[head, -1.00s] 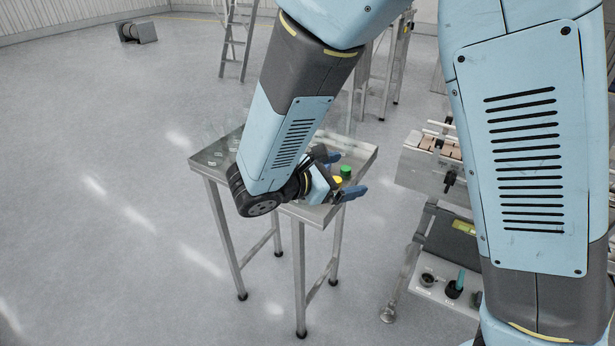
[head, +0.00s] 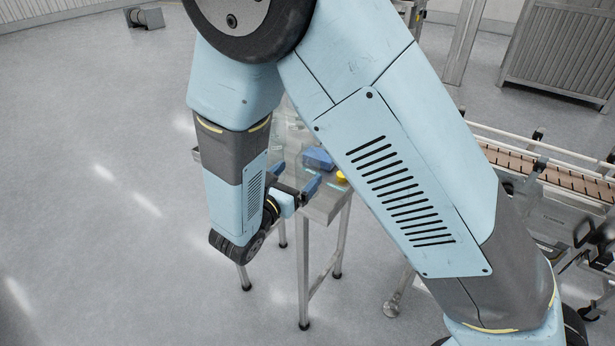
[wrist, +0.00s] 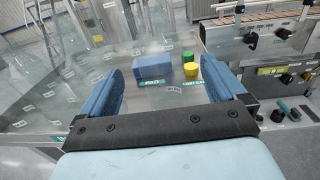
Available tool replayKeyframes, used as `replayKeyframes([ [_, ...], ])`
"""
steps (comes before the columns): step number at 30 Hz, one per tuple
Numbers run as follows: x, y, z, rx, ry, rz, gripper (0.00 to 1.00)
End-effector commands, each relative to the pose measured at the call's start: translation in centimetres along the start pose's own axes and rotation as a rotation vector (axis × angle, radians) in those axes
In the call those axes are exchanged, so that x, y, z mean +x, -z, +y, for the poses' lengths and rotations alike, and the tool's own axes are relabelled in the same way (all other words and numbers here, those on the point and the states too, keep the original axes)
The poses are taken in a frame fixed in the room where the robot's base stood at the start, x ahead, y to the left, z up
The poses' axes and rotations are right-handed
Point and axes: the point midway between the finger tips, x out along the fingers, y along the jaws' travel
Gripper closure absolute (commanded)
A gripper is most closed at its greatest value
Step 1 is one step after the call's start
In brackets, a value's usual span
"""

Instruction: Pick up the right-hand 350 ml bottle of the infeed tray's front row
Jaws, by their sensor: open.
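My gripper (head: 297,175) is open at the near edge of the steel infeed tray (head: 325,208). In the wrist view my gripper (wrist: 161,70) has its two blue fingers wide apart, with nothing held between them. Several clear bottles (wrist: 45,65) stand at the left of the wrist view, some partly behind the left finger. Their outlines overlap, so I cannot tell rows or which is the right-hand front bottle. In the head view the bottles are faint and mostly hidden by my arm.
A blue block (wrist: 151,68), a green item (wrist: 188,57) and a yellow item (wrist: 191,73) sit on the tray beyond the fingers. A conveyor machine (wrist: 262,42) stands to the right. The floor left of the tray is clear.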

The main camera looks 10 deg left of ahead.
Motion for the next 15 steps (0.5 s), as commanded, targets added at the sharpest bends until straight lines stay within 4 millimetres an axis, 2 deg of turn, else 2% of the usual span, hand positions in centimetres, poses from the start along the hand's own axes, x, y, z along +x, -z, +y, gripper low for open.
replayKeyframes([
  [3, 1.6, 0.0, 0.0, 0.001, 0.004, 0.000, 0.03],
  [11, 2.9, 0.0, -0.1, 0.001, 0.004, 0.001, 0.03],
  [15, 4.2, -0.1, -0.1, 0.001, 0.005, 0.000, 0.03],
])
